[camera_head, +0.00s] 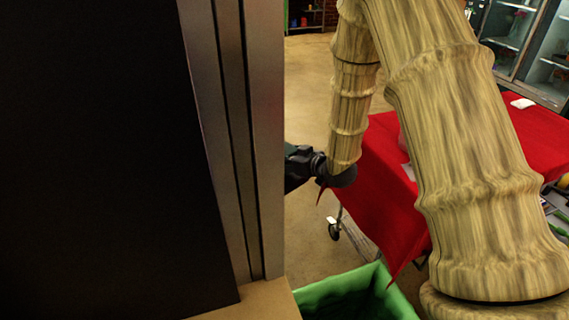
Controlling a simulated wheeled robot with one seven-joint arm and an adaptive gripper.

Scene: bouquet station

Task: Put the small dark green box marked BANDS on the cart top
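My gripper (303,164) is at mid-frame, at the end of my wood-patterned arm. Its fingers are hidden behind the upright metal and dark column on the left, so I cannot tell whether it is open, shut or holding something. A trace of dark green shows beside it, too little to identify. I cannot make out the small box marked BANDS. A wheeled stand with a red cloth (388,205) over its top, possibly the cart, is right of my gripper. My arm hides much of it.
A green-lined bin (345,286) stands at the bottom centre, with a tan surface (250,304) left of it. A small white item (522,103) lies on the red cloth. Glass-fronted cabinets (512,45) stand at the back right. Bare floor (305,85) shows behind my gripper.

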